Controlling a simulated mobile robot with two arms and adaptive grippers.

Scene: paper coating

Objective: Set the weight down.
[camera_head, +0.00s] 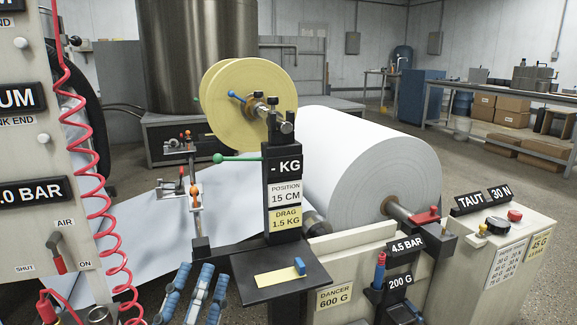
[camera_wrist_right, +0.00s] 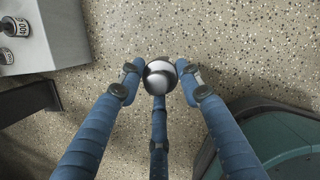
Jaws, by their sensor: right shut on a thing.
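The weight (camera_wrist_right: 159,76), a shiny round metal piece, is between the blue fingers of my right gripper (camera_wrist_right: 162,82) in the right wrist view. The gripper is shut on it, with speckled floor in view beyond. Its underside is hidden. In the head view my left gripper (camera_head: 203,275) is at the lower left, in front of the machine. Its blue fingers are apart with nothing visible between them. My right gripper is not visible in the head view.
In the right wrist view, a grey block (camera_wrist_right: 50,35) at upper left carries knobs, one marked 400. In the head view, a black plate (camera_head: 268,282) with a yellow strip stands right of my left gripper. A labelled post (camera_head: 283,170), paper roll (camera_head: 365,165) and control box (camera_head: 500,250) stand beyond.

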